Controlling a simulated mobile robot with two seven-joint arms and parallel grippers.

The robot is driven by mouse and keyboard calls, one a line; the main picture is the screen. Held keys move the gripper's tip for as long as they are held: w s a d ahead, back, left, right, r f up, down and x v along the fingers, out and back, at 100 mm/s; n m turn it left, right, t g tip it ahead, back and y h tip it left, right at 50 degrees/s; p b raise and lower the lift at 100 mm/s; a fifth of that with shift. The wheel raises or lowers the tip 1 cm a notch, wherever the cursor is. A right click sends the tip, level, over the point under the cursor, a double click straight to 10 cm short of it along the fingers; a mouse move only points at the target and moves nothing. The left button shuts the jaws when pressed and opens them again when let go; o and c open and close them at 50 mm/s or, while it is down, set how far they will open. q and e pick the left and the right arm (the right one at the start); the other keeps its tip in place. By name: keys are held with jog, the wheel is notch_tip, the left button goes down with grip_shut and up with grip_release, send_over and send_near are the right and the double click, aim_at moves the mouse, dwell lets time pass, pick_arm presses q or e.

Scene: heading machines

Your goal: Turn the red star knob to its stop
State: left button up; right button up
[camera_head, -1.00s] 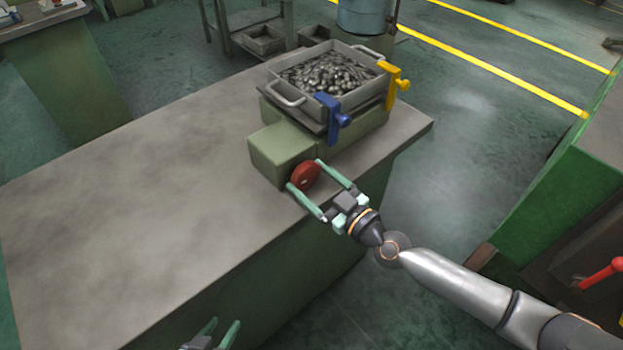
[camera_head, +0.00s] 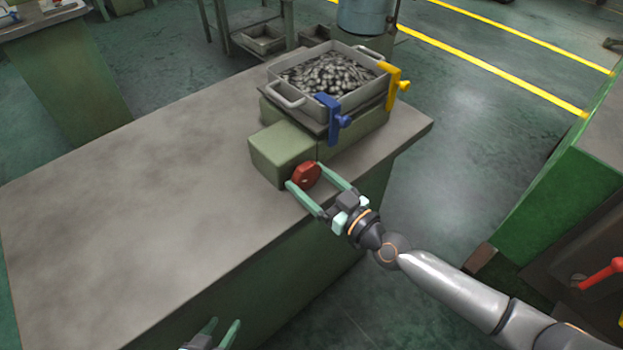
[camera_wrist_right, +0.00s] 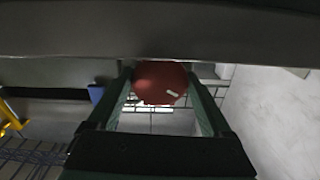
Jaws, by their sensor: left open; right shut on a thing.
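The red star knob (camera_head: 305,175) sits on the front face of a green box (camera_head: 281,150) on the bench. My right gripper (camera_head: 306,178) is shut on the knob, one green finger on each side of it. In the right wrist view the red knob (camera_wrist_right: 160,82) shows between the two fingers, with a pale mark on its face.
A metal tray (camera_head: 285,93) of small metal parts stands behind the green box, with a blue clamp (camera_head: 328,118) and a yellow clamp (camera_head: 393,86) on its near side. The left of the bench top (camera_head: 120,215) is clear. A green machine (camera_head: 560,190) stands at the right.

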jog(key=shift+m, duration=2.2)
jog(key=o, duration=1.2)
jog(key=shift+c, duration=0.2)
jog(key=shift+s, duration=0.1)
jog(key=b+v, duration=0.1)
jog(key=v, duration=1.1)
jog(key=shift+s, duration=0.2)
jog(key=shift+d+f, duration=0.1)
